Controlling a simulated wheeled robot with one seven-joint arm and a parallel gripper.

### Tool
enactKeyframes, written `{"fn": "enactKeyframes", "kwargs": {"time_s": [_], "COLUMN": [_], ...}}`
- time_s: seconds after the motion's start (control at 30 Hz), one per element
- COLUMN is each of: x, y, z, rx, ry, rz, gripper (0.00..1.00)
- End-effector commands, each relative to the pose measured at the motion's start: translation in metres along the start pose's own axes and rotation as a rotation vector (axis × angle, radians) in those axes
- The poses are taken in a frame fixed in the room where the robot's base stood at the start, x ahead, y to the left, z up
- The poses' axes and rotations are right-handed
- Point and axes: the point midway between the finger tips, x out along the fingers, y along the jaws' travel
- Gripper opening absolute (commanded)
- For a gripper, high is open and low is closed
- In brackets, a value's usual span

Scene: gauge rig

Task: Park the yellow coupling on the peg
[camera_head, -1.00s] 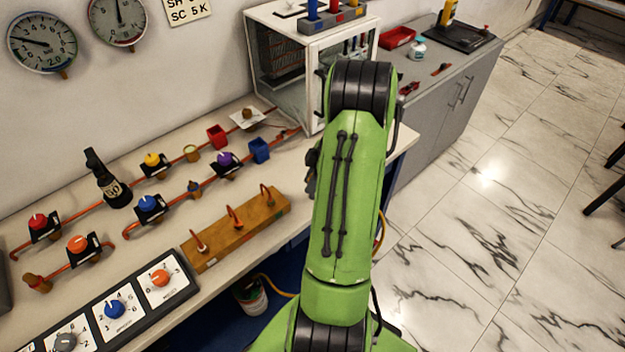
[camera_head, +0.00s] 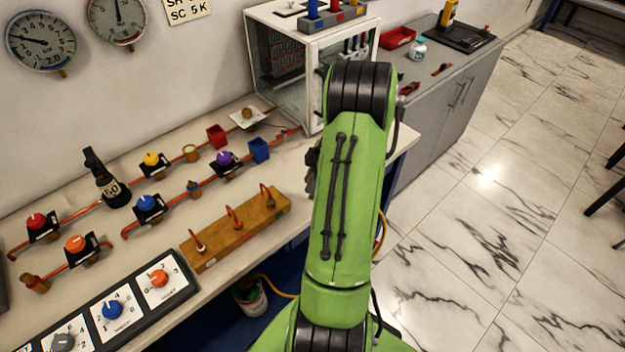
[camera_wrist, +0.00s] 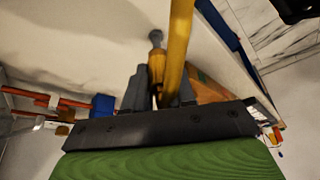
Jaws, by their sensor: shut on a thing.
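My gripper (camera_wrist: 159,91) shows in the wrist view with its grey fingers closed on a tan-yellow coupling (camera_wrist: 157,66). The coupling has a grey, rounded end pointing away from the gripper. In the head view the gripper is mostly hidden behind my green arm. The wooden block (camera_head: 222,242) with several hooked copper tubes lies on the bench, left of my arm. I cannot tell which part is the peg.
Valves with coloured knobs (camera_head: 150,205) and copper pipes line the bench. A dial panel (camera_head: 135,300) lies at the front edge. A white glass-sided cabinet (camera_head: 290,75) stands behind my arm. A bucket (camera_head: 250,297) is below the bench.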

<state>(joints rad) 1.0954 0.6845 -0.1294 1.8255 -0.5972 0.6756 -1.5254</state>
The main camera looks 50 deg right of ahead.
Motion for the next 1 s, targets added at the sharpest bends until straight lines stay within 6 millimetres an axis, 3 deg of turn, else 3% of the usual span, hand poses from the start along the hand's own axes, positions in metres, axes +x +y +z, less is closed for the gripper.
{"fn": "enactKeyframes", "kwargs": {"time_s": [1.0], "x": [0.022], "y": [0.0], "z": [0.009], "rx": [0.001], "ry": [0.0], "rz": [0.0], "gripper": [0.0]}}
